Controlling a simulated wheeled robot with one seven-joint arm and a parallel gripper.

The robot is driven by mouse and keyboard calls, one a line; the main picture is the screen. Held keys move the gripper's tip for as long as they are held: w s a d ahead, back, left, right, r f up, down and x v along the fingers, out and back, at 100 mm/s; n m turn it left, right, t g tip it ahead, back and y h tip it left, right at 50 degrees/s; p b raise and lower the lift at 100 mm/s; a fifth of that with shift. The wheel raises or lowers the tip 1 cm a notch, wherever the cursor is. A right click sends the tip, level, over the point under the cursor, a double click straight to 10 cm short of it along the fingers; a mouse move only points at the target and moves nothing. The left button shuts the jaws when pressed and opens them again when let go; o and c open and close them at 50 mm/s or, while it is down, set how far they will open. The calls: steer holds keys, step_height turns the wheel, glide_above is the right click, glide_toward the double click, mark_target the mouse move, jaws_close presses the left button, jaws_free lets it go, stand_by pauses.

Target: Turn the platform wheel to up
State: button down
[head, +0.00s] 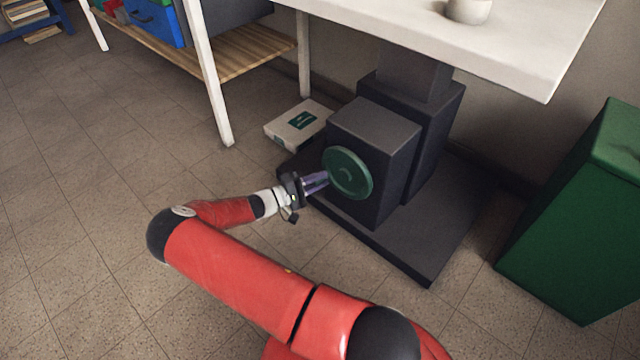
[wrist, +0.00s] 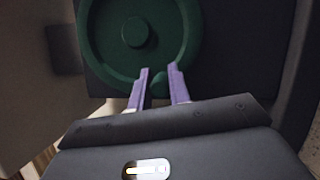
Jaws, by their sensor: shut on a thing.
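The platform wheel (head: 348,173) is a dark green disc on the front of a dark box-shaped housing (head: 384,150) under the white tabletop. In the wrist view the wheel (wrist: 98,40) shows a raised rim, a round hub and a small knob (wrist: 160,80) at its lower edge. My gripper (head: 326,178) is at the wheel's left side in the head view. In the wrist view the purple fingers of my gripper (wrist: 160,72) are on either side of the knob, shut on it. The exact contact is partly hidden by the fingers.
The white platform top (head: 420,32) overhangs the housing, with a pale pot (head: 468,10) on it. A white box (head: 298,124) lies on the floor behind the gripper. A white-legged shelf (head: 235,72) stands at left, a green bin (head: 580,220) at right. The left floor is clear.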

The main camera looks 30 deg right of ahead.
mark_target(330, 161)
steer(key=r+m, duration=0.1)
steer(key=w+r+m+y, duration=0.1)
steer(key=shift+a+m, duration=0.1)
steer(key=shift+m, duration=0.3)
steer(key=shift+r+m+y, duration=0.5)
steer(key=shift+r+m, duration=0.3)
steer(key=shift+m, duration=0.4)
steer(key=shift+r+m+t+y, duration=0.3)
steer(key=shift+r+m+y, duration=0.2)
steer(key=shift+r+m, duration=0.4)
steer(key=shift+s+d+r+m+t+y+b, duration=0.1)
steer(key=shift+s+r+m+t+y+b, duration=0.15)
steer(key=shift+r+m, duration=0.35)
steer(key=shift+s+d+r+m+t+y+b, duration=0.15)
steer(key=shift+r+m+t+y+b, duration=0.15)
steer(key=shift+m, duration=0.6)
steer(key=c, duration=1.3)
jaws_free()
steer(key=shift+a, duration=0.15)
